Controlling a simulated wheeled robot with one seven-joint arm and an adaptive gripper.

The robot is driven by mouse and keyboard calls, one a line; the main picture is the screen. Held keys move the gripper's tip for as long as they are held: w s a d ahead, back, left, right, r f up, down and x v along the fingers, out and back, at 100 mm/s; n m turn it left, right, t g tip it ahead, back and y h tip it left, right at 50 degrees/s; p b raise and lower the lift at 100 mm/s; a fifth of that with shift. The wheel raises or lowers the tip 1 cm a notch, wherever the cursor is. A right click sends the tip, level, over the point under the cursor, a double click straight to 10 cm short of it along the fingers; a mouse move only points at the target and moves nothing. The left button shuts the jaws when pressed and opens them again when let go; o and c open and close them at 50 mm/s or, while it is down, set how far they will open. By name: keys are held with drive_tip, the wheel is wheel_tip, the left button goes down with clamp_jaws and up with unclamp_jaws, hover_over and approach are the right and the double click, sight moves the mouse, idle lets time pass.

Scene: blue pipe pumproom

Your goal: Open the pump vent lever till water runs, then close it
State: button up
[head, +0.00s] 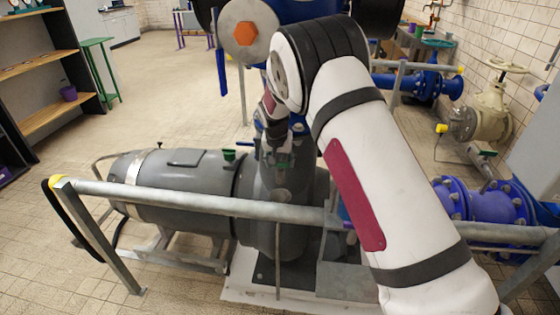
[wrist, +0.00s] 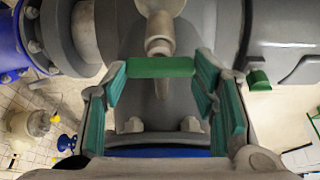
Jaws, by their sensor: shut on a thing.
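The grey pump (head: 265,205) stands behind the galvanised rail, with its grey motor (head: 170,180) to the left. The vent lever (wrist: 160,67) shows in the wrist view as a short green bar on a pale metal fitting (wrist: 160,30). My gripper (wrist: 160,78) has green-padded fingers on both sides of the bar, shut on it. The bar lies crosswise between the fingers. In the head view my gripper (head: 277,158) is at the pump's upper part, small and partly hidden by my arm; the lever cannot be made out there. No running water shows in either view.
The galvanised rail (head: 200,202) crosses in front of the pump, below my arm. Blue pipework (head: 485,205) and a beige valve (head: 490,115) stand at right. Open tiled floor lies at left.

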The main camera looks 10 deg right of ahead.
drive_tip(key=o, duration=1.2)
drive_tip(key=shift+c, duration=0.2)
drive_tip(key=v, duration=1.2)
